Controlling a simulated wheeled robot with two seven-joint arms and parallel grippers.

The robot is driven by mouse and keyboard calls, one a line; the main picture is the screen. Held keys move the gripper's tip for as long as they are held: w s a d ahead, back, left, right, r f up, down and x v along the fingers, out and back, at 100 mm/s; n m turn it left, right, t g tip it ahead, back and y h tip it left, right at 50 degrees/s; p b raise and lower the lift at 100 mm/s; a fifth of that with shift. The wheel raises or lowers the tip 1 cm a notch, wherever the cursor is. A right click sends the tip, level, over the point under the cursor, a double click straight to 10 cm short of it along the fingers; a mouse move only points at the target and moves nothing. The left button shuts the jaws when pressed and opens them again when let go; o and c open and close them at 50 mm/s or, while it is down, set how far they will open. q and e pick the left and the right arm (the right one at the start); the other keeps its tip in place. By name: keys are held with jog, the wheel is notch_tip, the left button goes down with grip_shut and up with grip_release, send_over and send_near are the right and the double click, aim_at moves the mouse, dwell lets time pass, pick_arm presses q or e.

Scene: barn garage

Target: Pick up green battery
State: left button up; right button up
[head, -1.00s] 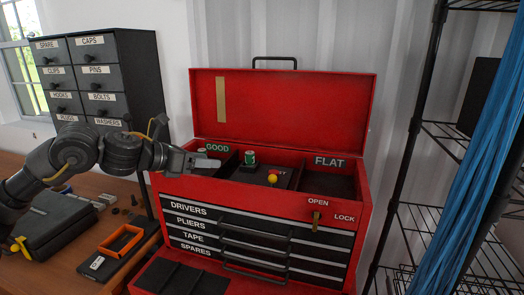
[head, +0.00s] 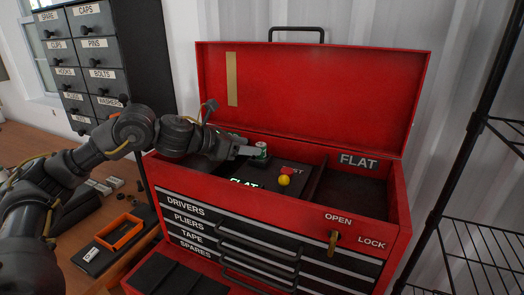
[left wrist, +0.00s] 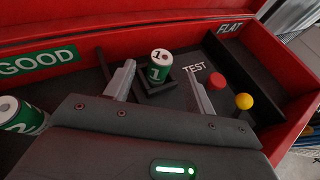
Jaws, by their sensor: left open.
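A green battery (head: 261,149) with a white top stands upright in a dark holder on the tester panel inside the red toolbox. In the left wrist view this battery (left wrist: 160,66) shows a "1" and lies between my finger lines. My left gripper (head: 250,152) is open and level, its fingertips close beside the battery in the head view. In the left wrist view the two fingers of my gripper (left wrist: 160,72) are spread on either side of it; I cannot tell whether they touch. A second green battery (left wrist: 20,116) lies by the GOOD compartment. My right gripper is not in view.
The empty FLAT compartment (head: 352,190) is at right. The raised red lid (head: 310,95) stands behind. A drawer cabinet (head: 95,55) stands at left.

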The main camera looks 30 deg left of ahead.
aim_at(260, 144)
pick_arm(q)
jog(key=shift+w+d, duration=0.1)
jog(key=shift+d, duration=0.05)
jog(key=p+x, duration=0.3)
jog(key=x, duration=0.1)
jog(key=shift+w+d, duration=0.1)
jog(key=shift+w, duration=0.35)
jog(key=shift+w+d+f, duration=0.1)
jog(key=shift+w, duration=0.05)
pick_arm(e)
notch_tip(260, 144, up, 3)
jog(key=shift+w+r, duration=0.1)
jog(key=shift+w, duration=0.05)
pick_arm(q)
jog(key=shift+c, duration=0.3)
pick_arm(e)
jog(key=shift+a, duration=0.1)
pick_arm(q)
grip_shut()
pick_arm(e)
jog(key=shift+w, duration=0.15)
